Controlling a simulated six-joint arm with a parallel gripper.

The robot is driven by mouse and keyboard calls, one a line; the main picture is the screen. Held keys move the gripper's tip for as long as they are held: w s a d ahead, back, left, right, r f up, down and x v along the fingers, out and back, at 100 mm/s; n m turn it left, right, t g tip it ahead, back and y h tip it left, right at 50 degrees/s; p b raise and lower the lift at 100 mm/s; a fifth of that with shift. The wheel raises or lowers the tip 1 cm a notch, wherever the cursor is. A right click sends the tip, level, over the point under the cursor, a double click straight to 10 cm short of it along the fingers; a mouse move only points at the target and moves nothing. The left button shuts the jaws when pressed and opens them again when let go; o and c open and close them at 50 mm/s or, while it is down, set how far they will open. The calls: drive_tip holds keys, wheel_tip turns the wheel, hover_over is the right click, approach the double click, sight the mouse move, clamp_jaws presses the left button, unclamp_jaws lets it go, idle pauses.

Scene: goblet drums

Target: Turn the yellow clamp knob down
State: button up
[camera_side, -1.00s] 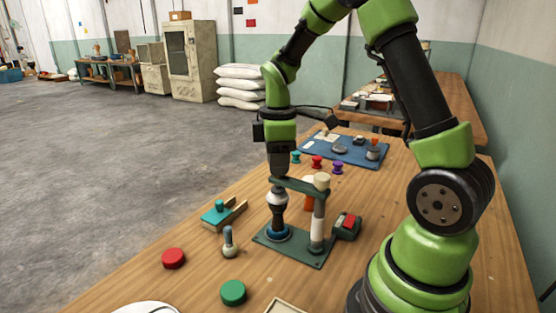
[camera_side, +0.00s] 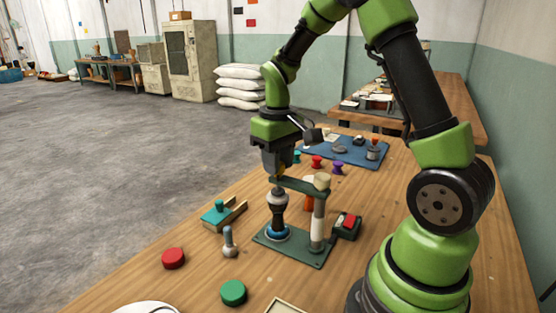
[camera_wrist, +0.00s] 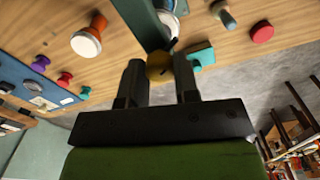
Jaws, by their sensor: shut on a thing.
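The yellow clamp knob (camera_wrist: 158,68) sits between the two fingertips of my gripper (camera_wrist: 160,80) in the wrist view, and my gripper is shut on it. In the side view my gripper (camera_side: 280,170) is above the outer end of the clamp's green arm (camera_side: 298,186) and hides most of the knob. The clamp stands on a green base plate (camera_side: 300,254) with an upright post (camera_side: 317,225). A dark and pale goblet drum (camera_side: 278,205) stands upright on a blue ring (camera_side: 277,233) below the arm's end.
A dark box with a red top (camera_side: 347,225) is beside the post. A blue mat (camera_side: 345,153) is behind.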

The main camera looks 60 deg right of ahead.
drive_tip(key=m, duration=1.1)
drive_tip(key=shift+m, duration=0.4)
idle(0.3)
drive_tip(key=o, duration=0.9)
drive_tip(key=shift+o, duration=0.2)
drive_tip(key=shift+r, duration=0.1)
wheel_tip(320, 180, up, 10)
